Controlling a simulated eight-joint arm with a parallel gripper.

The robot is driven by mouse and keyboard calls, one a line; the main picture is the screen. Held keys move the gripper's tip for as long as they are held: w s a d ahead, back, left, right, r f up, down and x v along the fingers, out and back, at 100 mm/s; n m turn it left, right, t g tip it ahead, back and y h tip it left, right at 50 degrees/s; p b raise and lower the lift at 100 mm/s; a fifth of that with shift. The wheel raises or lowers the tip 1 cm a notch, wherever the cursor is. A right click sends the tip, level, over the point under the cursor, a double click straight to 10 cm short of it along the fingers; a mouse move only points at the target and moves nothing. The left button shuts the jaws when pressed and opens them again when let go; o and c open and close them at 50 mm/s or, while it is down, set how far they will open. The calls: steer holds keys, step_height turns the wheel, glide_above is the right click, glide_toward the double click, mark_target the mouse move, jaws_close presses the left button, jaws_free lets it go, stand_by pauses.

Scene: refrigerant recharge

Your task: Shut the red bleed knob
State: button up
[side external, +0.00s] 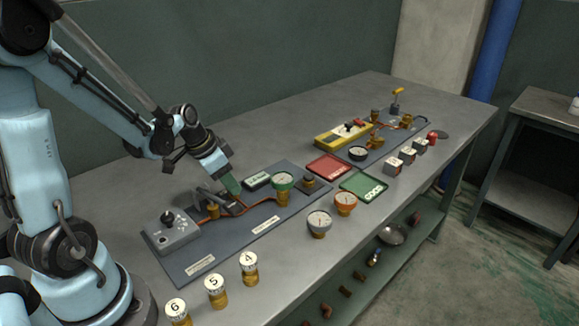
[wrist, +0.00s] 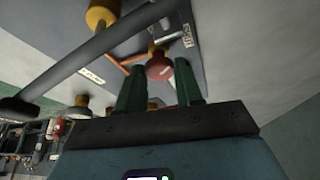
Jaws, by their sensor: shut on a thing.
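The red bleed knob (wrist: 159,68) shows in the wrist view between the two green fingers of my gripper (wrist: 159,76), below a brass fitting on the grey board. The fingers are shut on the knob, one on each side. The knob itself is hidden or too small to tell there.
A grey bar (wrist: 85,55) crosses the wrist view's left side close to the fingers. A grey dial box (side external: 173,234) stands on the near board's left. Red (side external: 329,166) and green trays (side external: 363,186) lie right. Loose gauges (side external: 319,223) and numbered canisters (side external: 215,290) line the front.

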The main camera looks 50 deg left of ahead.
steer(key=m+h, duration=0.1)
steer(key=m, duration=0.2)
steer(key=m+g+h, duration=0.1)
steer(key=m, duration=0.2)
steer(key=shift+w+a+m, duration=0.1)
steer(key=shift+a+m, duration=0.1)
steer(key=shift+m, duration=0.1)
stand_by(0.3)
steer(key=o, duration=1)
steer(key=shift+o, duration=0.2)
steer(key=shift+r, duration=0.1)
steer(key=v, duration=1.2)
steer(key=shift+a, duration=0.15)
steer(key=shift+w, duration=0.15)
